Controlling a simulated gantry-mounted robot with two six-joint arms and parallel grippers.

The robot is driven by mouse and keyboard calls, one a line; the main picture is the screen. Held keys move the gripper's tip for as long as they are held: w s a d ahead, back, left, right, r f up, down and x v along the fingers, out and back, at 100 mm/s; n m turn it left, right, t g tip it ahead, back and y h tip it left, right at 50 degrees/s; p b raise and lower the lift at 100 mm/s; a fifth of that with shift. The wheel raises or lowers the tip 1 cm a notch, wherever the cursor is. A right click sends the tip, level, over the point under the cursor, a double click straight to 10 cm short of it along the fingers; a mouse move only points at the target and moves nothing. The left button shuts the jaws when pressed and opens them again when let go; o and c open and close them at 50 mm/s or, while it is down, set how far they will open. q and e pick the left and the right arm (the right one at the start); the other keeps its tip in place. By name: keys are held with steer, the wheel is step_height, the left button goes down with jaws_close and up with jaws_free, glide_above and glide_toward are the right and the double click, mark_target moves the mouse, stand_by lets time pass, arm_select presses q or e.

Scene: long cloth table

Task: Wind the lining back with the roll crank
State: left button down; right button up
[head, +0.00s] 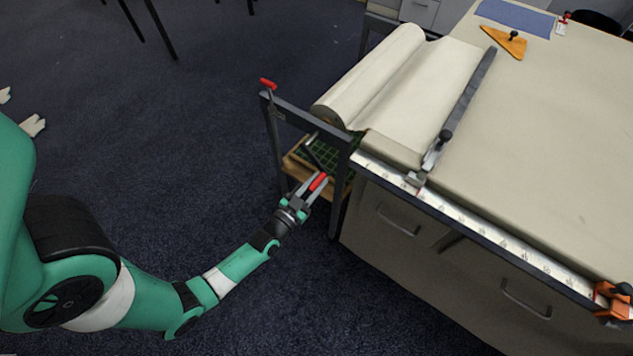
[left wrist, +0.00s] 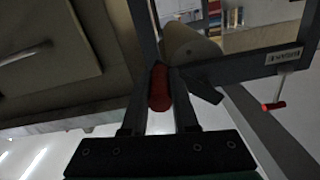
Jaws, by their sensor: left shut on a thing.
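The cream lining roll (head: 370,75) lies across a dark metal frame at the table's left end. A sheet of lining (head: 425,95) runs from it onto the table, under a long grey bar (head: 465,100). The red crank handle (head: 318,182) is at the near end of the roll's frame. My left gripper (head: 316,183) is shut on this handle. In the left wrist view the red handle (left wrist: 160,88) sits between my two fingers, with the roll (left wrist: 190,45) beyond it. My right gripper is not in view.
A red-tipped lever (head: 268,83) sticks up at the frame's left corner. A green gridded thing (head: 318,152) lies on a shelf below the roll. An orange triangular tool (head: 505,42) and a blue cloth (head: 515,17) lie on the table (head: 560,150). The floor at left is mostly clear.

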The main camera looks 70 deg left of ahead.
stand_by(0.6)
arm_select(q)
steer(key=shift+r+p, duration=0.35)
steer(key=r+n+p, duration=0.1)
steer(key=d+r+n+p, duration=0.1)
steer(key=w+r+n+p, duration=0.1)
steer(key=n+p, duration=0.1)
steer(key=shift+d+r, duration=0.1)
steer(key=shift+d, duration=0.25)
steer(key=shift+w+r+n, duration=0.15)
steer(key=shift+n, duration=0.25)
steer(key=c, duration=0.7)
jaws_free()
